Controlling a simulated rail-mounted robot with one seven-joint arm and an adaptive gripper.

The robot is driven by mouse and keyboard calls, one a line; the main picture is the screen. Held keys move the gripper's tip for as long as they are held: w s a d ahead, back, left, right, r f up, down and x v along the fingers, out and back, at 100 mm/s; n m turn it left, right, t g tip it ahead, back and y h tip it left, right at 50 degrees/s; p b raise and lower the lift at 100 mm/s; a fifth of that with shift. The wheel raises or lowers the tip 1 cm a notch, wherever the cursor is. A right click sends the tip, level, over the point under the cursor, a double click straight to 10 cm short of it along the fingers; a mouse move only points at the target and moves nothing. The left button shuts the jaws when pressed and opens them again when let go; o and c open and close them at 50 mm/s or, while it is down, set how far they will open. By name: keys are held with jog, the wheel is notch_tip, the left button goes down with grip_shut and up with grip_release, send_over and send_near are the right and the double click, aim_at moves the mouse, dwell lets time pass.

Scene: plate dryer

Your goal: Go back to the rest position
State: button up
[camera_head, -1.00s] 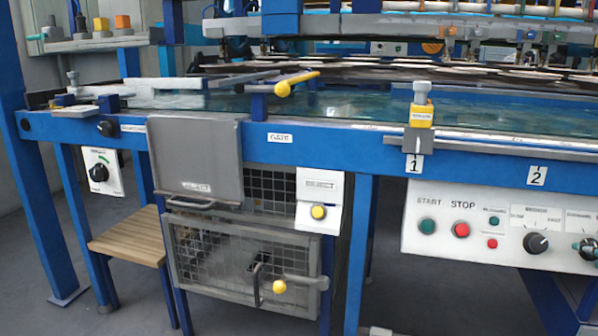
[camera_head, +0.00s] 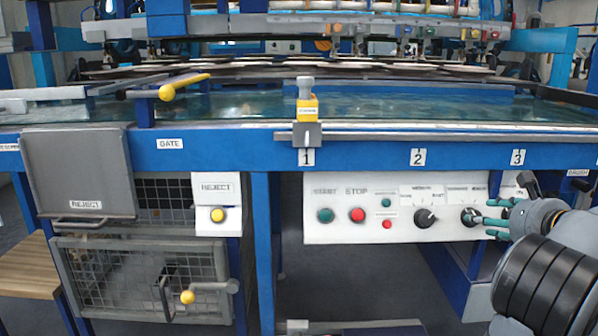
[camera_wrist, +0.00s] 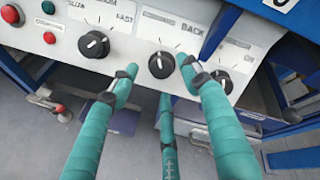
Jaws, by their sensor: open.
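My gripper (camera_head: 498,218) shows at the right of the head view, in front of the white control panel (camera_head: 335,225). Its teal fingers are spread and hold nothing. In the wrist view my gripper (camera_wrist: 158,80) points at the panel, with its fingertips around and below a black knob (camera_wrist: 161,65). I cannot tell whether a fingertip touches it. The same knob shows in the head view (camera_head: 471,217), just left of the fingers.
Another dial (camera_head: 425,217), a green START button (camera_head: 325,215) and a red STOP button (camera_head: 357,215) sit left of my gripper. The blue table frame (camera_head: 380,155) runs above the panel. A yellow-tipped gate lever (camera_head: 185,87) is at upper left. Open floor shows below the panel.

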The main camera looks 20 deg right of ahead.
jog(key=w+m+p, duration=0.1)
jog(key=m, duration=0.1)
jog(key=w+m+p, duration=0.1)
jog(key=w+d+f+m+p, duration=0.1)
jog(key=m, duration=0.1)
jog(key=shift+w+m+h, duration=0.3)
jog(key=shift+w+h, duration=0.05)
jog(key=shift+h, duration=0.05)
jog(key=m+p, duration=0.3)
jog(key=m, duration=0.1)
jog(key=shift+h, duration=0.4)
jog(key=m, duration=0.1)
jog(key=m+p, duration=0.2)
jog(key=shift+s+m+g, duration=0.25)
jog(key=shift+m+g, duration=0.15)
jog(key=n+p, duration=0.2)
jog(key=p, duration=0.1)
send_near(479, 215)
jog(key=shift+s+a+f, duration=0.3)
jog(key=shift+s+a, duration=0.35)
jog(key=shift+s, duration=0.15)
